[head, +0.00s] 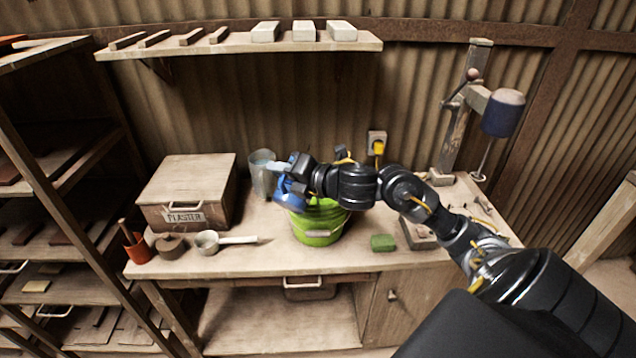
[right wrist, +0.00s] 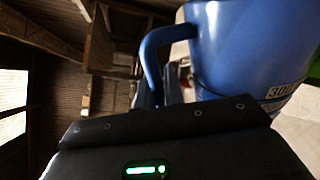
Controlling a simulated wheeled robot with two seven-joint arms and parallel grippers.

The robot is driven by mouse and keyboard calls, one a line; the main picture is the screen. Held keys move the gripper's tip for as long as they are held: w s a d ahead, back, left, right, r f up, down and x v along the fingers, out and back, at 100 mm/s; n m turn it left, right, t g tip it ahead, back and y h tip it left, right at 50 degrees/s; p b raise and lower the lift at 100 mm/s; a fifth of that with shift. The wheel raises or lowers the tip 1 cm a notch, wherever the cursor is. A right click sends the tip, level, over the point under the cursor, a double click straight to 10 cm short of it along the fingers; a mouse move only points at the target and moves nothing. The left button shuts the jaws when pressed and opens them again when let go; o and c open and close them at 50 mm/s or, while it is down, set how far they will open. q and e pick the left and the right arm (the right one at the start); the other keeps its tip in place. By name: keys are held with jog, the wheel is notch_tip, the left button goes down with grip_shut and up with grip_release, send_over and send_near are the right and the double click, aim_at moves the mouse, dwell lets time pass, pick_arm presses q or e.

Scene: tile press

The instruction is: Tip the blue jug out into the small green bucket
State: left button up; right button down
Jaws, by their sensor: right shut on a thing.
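The blue jug (head: 290,200) is held above the left part of the small green bucket (head: 318,232), which stands on the bench. My right gripper (head: 296,176) is shut on the jug, at its handle side. In the right wrist view the jug (right wrist: 255,45) fills the upper right, with its handle (right wrist: 153,62) close to the gripper. The arm and jug cover part of the bucket's rim and its inside. I cannot tell how far the jug is tilted, or see anything flowing from it. My left gripper is out of view.
A grey see-through container (head: 262,180) stands close behind the jug. To the left are a plaster box (head: 186,190), a white scoop (head: 208,243) and an orange pot (head: 137,248). A green block (head: 383,243) lies right of the bucket. A shelf (head: 240,43) hangs above.

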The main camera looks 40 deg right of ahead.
jog(key=shift+w+d+r+m+y+p, duration=0.15)
jog(key=shift+d+m+p, duration=0.3)
jog(key=shift+p, duration=0.2)
jog(key=shift+w+d+r+m+y+p, duration=0.15)
jog(key=shift+d+m+p, duration=0.25)
jog(key=shift+p, duration=0.25)
dwell(0.4)
jog(key=shift+w+d+r+m+g+p, duration=0.1)
jog(key=shift+w+d+r+m+p, duration=0.15)
jog(key=shift+d+p, duration=0.2)
jog(key=shift+w+d+r+m+g+p, duration=0.1)
jog(key=shift+w+d+r+m+p, duration=0.2)
jog(key=shift+d, duration=0.25)
jog(key=shift+w+d+r+m+g+p, duration=0.1)
jog(key=shift+d+r+m+p, duration=0.1)
jog(key=shift+d+p, duration=0.3)
jog(key=shift+w+d+r+m+y+p, duration=0.2)
jog(key=shift+w+d+r+m+p, duration=0.15)
jog(key=shift+d+p, duration=0.25)
jog(key=shift+w+d+r+m+y+p, duration=0.1)
jog(key=shift+d+r+m+y+p, duration=0.1)
jog(key=shift+d+m+p, duration=0.35)
